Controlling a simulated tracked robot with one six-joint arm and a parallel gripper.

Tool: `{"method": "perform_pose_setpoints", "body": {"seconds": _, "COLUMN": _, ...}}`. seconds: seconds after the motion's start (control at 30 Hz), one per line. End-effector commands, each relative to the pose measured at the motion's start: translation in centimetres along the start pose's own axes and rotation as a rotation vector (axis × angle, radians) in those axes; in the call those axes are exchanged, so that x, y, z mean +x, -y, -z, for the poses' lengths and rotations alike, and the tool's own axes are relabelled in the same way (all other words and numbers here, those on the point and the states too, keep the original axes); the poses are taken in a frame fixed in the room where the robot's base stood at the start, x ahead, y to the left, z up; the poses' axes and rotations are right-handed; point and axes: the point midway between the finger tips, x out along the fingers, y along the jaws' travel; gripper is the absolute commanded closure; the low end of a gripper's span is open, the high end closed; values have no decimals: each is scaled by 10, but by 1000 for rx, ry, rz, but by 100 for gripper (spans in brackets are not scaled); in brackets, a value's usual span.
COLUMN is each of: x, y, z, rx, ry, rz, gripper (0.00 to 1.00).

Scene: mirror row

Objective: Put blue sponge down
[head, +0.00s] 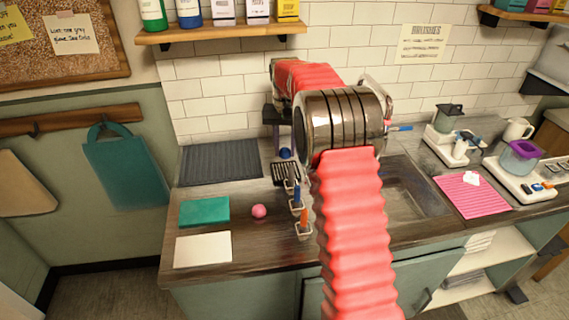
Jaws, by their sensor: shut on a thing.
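My gripper (284,146) hangs down at the far end of my arm, left of the large metal joint. It shows small and dark above the back of the counter, and the arm partly hides it. The sponge shows just above a dark slotted rack (285,172). I cannot tell whether the sponge touches the rack or the counter.
A dark ribbed mat (221,162), teal cloth (204,211), white sheet (203,250) and pink ball (259,211) lie on the left counter. Small holders with blue and orange handles (303,222) stand near my arm. The sink (405,195) and pink mat (472,194) are right.

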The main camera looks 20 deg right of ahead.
Motion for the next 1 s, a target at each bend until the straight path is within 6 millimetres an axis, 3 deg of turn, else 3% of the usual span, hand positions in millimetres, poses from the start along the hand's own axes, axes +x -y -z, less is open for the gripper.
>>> {"method": "perform_pose_setpoints", "body": {"seconds": 0.13, "x": 18, "y": 0, "z": 0, "rx": 0, "ry": 2, "rz": 0, "gripper": 91}}
{"method": "perform_pose_setpoints", "body": {"seconds": 0.5, "x": 22, "y": 0, "z": 0, "rx": 0, "ry": 0, "rz": 0, "gripper": 91}}
{"method": "perform_pose_setpoints", "body": {"seconds": 0.8, "x": 54, "y": 0, "z": 0, "rx": 0, "ry": 1, "rz": 0, "gripper": 91}}
{"method": "perform_pose_setpoints", "body": {"seconds": 1.0, "x": 58, "y": 0, "z": 0, "rx": 0, "ry": 0, "rz": 0, "gripper": 91}}
